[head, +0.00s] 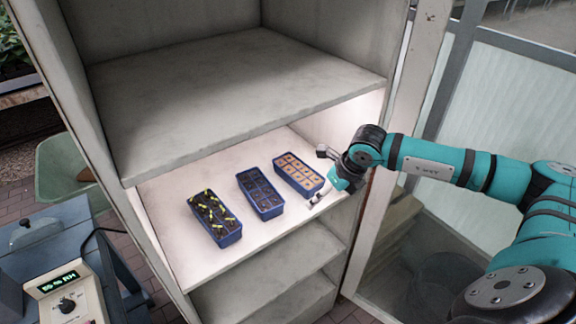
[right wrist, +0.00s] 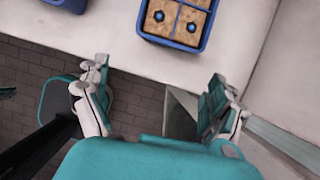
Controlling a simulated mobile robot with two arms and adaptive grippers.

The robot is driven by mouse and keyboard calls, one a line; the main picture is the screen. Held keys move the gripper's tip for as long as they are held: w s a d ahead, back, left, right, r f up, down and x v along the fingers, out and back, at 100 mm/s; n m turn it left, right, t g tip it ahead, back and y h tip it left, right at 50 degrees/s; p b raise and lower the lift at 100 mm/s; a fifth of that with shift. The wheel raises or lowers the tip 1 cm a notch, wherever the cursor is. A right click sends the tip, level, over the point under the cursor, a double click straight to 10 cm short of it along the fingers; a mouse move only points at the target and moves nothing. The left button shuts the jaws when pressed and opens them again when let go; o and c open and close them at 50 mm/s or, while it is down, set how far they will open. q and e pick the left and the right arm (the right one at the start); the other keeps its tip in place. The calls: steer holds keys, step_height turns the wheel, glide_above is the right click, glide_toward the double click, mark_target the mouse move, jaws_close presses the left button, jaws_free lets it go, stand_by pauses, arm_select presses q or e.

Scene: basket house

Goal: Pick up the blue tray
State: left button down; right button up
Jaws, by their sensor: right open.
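Three blue trays stand in a row on the lit middle shelf (head: 175,250). The right tray (head: 299,176) holds tan square blocks, the middle tray (head: 261,193) holds dark cells, and the left tray (head: 215,219) holds dark soil with yellow-green sprouts. My right gripper (head: 319,178) is open and empty, just right of the tan-block tray. In the right wrist view this tray (right wrist: 176,41) lies ahead of the open fingers (right wrist: 158,78), apart from them. A corner of another blue tray (right wrist: 62,4) shows at the top left. My left gripper is not in view.
An empty upper shelf (head: 220,95) overhangs the trays, and a lower shelf (head: 275,275) lies below. The cabinet's right post (head: 372,225) is close to my right gripper. A blue table (head: 60,240) with a display device (head: 68,293) stands at the left.

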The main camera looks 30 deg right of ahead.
mark_target(298, 170)
steer(key=shift+w+a+r+p, duration=0.2)
steer(key=shift+w+p, duration=0.2)
steer(key=shift+w, duration=0.25)
steer(key=shift+w+a+r+p, duration=0.1)
steer(key=shift+w+r+p, duration=0.1)
steer(key=shift+w+p, duration=0.3)
steer(key=w+p, duration=0.1)
steer(key=w, duration=0.2)
steer(key=shift+w+a, duration=0.15)
steer(key=shift+w, duration=0.05)
steer(key=shift+w+f, duration=0.15)
steer(key=shift+w, duration=0.2)
steer(key=w, duration=0.1)
steer(key=w+p, duration=0.2)
steer(key=w, duration=0.1)
steer(key=shift+w+a, duration=0.1)
steer(key=shift+a, duration=0.25)
steer(key=shift+w+a+f+p, duration=0.1)
steer(key=shift+w+f+p, duration=0.3)
steer(key=shift+w+p, duration=0.25)
steer(key=shift+f, duration=0.2)
steer(key=shift+s, duration=0.1)
steer(key=shift+c, duration=0.9)
steer(key=c, duration=0.4)
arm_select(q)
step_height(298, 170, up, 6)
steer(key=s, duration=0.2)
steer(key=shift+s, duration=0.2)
arm_select(e)
steer(key=c, duration=0.8)
